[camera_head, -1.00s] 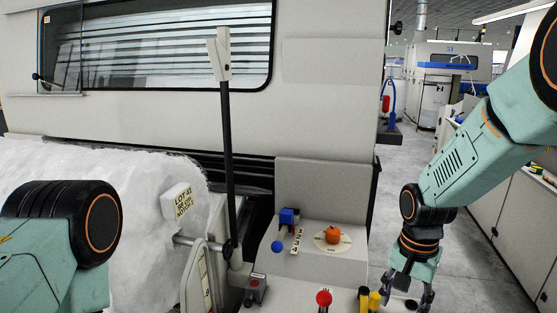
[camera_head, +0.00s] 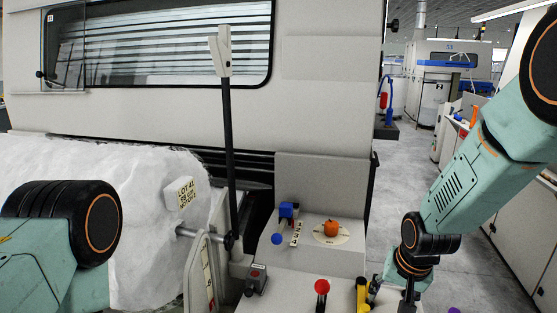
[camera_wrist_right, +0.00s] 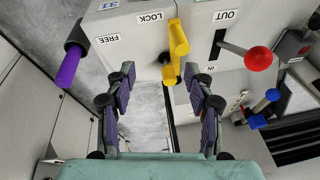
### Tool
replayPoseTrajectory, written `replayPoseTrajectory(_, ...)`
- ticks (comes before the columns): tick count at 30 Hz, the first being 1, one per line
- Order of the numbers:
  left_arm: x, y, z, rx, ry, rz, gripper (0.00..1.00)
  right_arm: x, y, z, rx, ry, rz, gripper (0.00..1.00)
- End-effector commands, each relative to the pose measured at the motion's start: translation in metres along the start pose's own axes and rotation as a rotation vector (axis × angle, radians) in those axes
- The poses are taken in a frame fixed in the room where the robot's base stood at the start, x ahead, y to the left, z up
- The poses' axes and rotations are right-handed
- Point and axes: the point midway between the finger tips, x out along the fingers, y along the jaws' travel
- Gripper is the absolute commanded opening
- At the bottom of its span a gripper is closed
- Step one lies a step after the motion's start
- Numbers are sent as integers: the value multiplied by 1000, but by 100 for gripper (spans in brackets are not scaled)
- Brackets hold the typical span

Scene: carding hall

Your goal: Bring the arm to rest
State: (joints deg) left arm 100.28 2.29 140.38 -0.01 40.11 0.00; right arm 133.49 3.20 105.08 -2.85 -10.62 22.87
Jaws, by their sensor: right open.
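My right gripper (camera_head: 390,292) is low at the right of the control box in the head view. In the right wrist view the same gripper (camera_wrist_right: 160,72) has its fingers spread, with nothing held between them. A yellow handle (camera_wrist_right: 178,42) on the panel, near the LOCK label, shows past the fingertips; its lower end appears between them, with no visible contact. The yellow handle (camera_head: 362,294) also shows beside the gripper in the head view. My left arm shows at the lower left, but its gripper is out of view.
A red-knobbed lever (camera_wrist_right: 258,58) stands at the OUT/IN slot, and a purple handle (camera_wrist_right: 68,68) sticks out on the other side. An orange knob (camera_head: 331,228) and a blue knob (camera_head: 277,239) are on the box. The grey floor aisle (camera_head: 395,180) at right is open.

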Motion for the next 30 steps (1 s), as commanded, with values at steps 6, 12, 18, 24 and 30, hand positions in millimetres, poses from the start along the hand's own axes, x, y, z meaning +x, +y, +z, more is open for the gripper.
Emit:
replayPoseTrajectory(6, 36, 0, 0, 0, 0, 0, 40, 81, 31, 86, -179, 49, -23, 53)
replayPoseTrajectory(12, 75, -1, 0, 0, -1, 0, 40, 143, 76, 195, -310, 19, -5, 53)
replayPoseTrajectory(18, 113, -1, 0, 0, 0, 0, 40, 178, 124, 309, -362, -109, 32, 53)
replayPoseTrajectory(24, 139, -1, 0, 0, 0, 0, 40, 195, 157, 386, -357, -265, 67, 53)
replayPoseTrajectory(30, 144, -1, 0, 0, -1, 0, 40, 202, 164, 405, -356, -304, 76, 53)
